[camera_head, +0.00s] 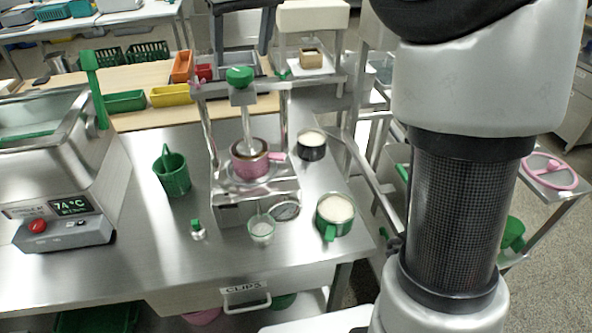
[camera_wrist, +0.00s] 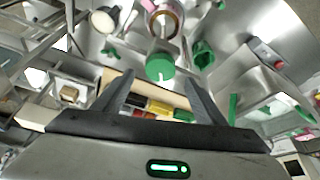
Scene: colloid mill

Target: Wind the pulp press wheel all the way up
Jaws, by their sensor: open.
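The press (camera_head: 259,193) stands on the steel bench, with a small green wheel (camera_head: 239,76) at the top of its upright spindle. The spindle runs down into a pink pot (camera_head: 250,165) on the press bed. In the wrist view the green wheel (camera_wrist: 160,66) lies between and just beyond the fingertips, with the pot (camera_wrist: 166,20) past it. My gripper (camera_head: 241,46) is open and empty, its dark fingers above the wheel at the top of the head view. In the wrist view my gripper (camera_wrist: 160,82) has its fingers spread wide, not visibly touching the wheel.
A green jug (camera_head: 172,172), a dark pot (camera_head: 312,146), a green-handled pot (camera_head: 335,214) and a glass (camera_head: 261,230) surround the press. A machine with a temperature display (camera_head: 72,207) is at left. A pink handwheel (camera_head: 549,171) is on another bench at right. Press posts flank the wheel.

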